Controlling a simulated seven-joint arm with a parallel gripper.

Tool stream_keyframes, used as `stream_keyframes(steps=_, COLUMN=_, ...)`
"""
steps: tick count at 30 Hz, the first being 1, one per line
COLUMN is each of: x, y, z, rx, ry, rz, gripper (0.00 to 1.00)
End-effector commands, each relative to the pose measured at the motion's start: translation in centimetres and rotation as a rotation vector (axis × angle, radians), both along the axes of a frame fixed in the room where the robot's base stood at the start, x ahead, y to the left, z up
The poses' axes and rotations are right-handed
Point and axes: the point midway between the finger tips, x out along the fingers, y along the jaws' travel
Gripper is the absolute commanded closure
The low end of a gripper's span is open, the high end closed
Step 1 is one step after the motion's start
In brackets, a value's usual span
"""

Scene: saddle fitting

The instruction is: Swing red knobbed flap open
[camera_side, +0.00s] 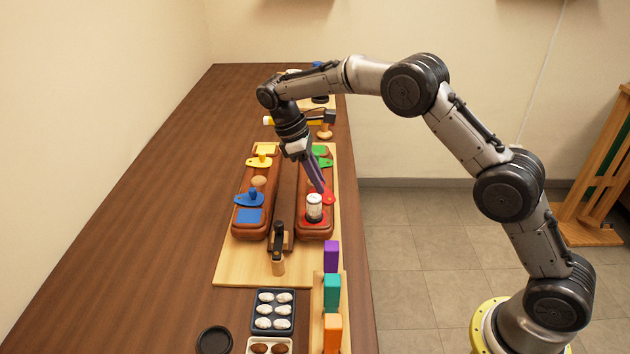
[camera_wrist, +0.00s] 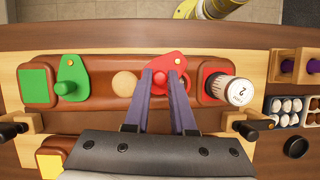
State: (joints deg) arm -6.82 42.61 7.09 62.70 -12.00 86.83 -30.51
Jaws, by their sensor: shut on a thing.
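The red flap (camera_wrist: 166,61) with a round knob lies on the brown saddle-shaped block (camera_wrist: 115,103) in the wrist view. A brass pivot dot shows near its right edge. My gripper (camera_wrist: 163,80) is shut on the red knob, which shows between the two dark fingers. In the side view the red flap (camera_side: 328,198) sticks out at the block's right edge, and my gripper (camera_side: 319,187) reaches down to it from above. A red square patch (camera_wrist: 208,68) shows beside the flap, partly covered by a white can (camera_wrist: 238,92) marked 2.
A green flap (camera_wrist: 72,74) and green patch (camera_wrist: 35,87) are at the block's other end. A second block bears yellow (camera_side: 262,161) and blue (camera_side: 248,198) flaps. A black-handled clamp (camera_side: 279,240) stands between the block ends. Purple, teal and orange blocks stand nearer the camera.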

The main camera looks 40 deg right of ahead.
Motion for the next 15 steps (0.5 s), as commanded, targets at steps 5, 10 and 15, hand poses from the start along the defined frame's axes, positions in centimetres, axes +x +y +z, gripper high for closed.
stream_keyframes(steps=5, x=0.0, y=-0.8, z=0.1, rx=0.001, ry=0.000, rz=-0.172, gripper=1.00)
stream_keyframes(steps=10, x=-0.2, y=-1.4, z=0.1, rx=0.000, ry=0.001, rz=-0.334, gripper=1.00)
stream_keyframes(steps=15, x=-0.4, y=-1.9, z=0.1, rx=0.001, ry=0.001, rz=-0.495, gripper=1.00)
